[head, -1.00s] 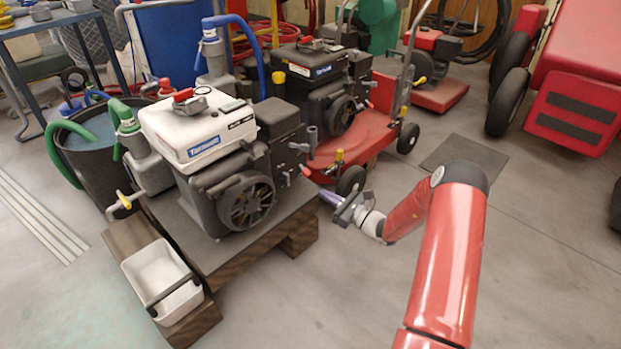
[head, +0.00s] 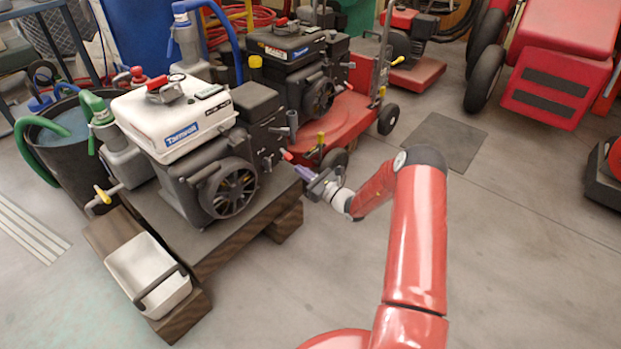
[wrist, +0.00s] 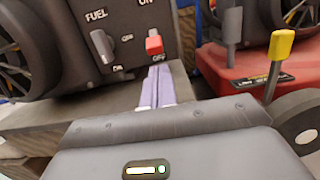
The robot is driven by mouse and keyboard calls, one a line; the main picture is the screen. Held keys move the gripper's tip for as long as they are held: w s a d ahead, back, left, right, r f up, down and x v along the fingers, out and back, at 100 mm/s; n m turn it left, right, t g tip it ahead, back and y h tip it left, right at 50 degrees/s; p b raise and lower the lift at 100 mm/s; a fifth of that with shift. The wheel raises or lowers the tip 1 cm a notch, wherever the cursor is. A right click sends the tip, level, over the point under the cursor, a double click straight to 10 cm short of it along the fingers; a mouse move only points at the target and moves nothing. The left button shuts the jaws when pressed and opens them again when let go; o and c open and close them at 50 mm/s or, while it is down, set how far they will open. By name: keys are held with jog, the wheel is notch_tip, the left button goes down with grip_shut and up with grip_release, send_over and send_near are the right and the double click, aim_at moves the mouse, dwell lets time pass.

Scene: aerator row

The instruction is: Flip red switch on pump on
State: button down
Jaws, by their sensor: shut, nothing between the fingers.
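The pump (head: 175,110) is a white-topped black engine on a wooden platform, left of centre in the head view. Its red switch (head: 287,155) sticks out on the right side. In the wrist view the red switch (wrist: 154,43) is on a dark panel, its red tip just above the OFF label, with ON higher up. My gripper (head: 302,173) is beside the panel in the head view. In the wrist view its purple fingers (wrist: 160,70) are together and empty, with the tips just below the switch; I cannot tell whether they touch it.
A grey FUEL lever (wrist: 103,45) is left of the switch. A second engine on a red cart (head: 345,120) stands behind, with a yellow-tipped lever (wrist: 281,45) on the right of the wrist view. A white bin (head: 150,272) sits at the platform's front.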

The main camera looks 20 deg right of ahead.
aim_at(291, 157)
jog(key=shift+x, duration=2.15)
jog(key=shift+s+d+r+g+p, duration=0.1)
jog(key=shift+r+g+p, duration=0.1)
jog(key=shift+g+p, duration=0.15)
jog(key=shift+h, duration=0.3)
jog(key=r+g+p, duration=0.1)
jog(key=p, duration=0.1)
jog(key=r+g+h+p, duration=0.1)
jog(key=p, duration=0.1)
jog(key=shift+s+d, duration=0.2)
jog(key=shift+s, duration=0.1)
jog(key=r+g+h+p, duration=0.1)
jog(key=p, duration=0.1)
jog(key=r+g+h+p, duration=0.1)
jog(key=g+h+p, duration=0.1)
jog(key=p, duration=0.1)
jog(key=shift+s+d+r+g, duration=0.1)
jog(key=shift+s+r+g, duration=0.05)
jog(key=shift+s+g, duration=0.1)
jog(key=shift+f, duration=0.45)
jog(key=shift+r, duration=0.15)
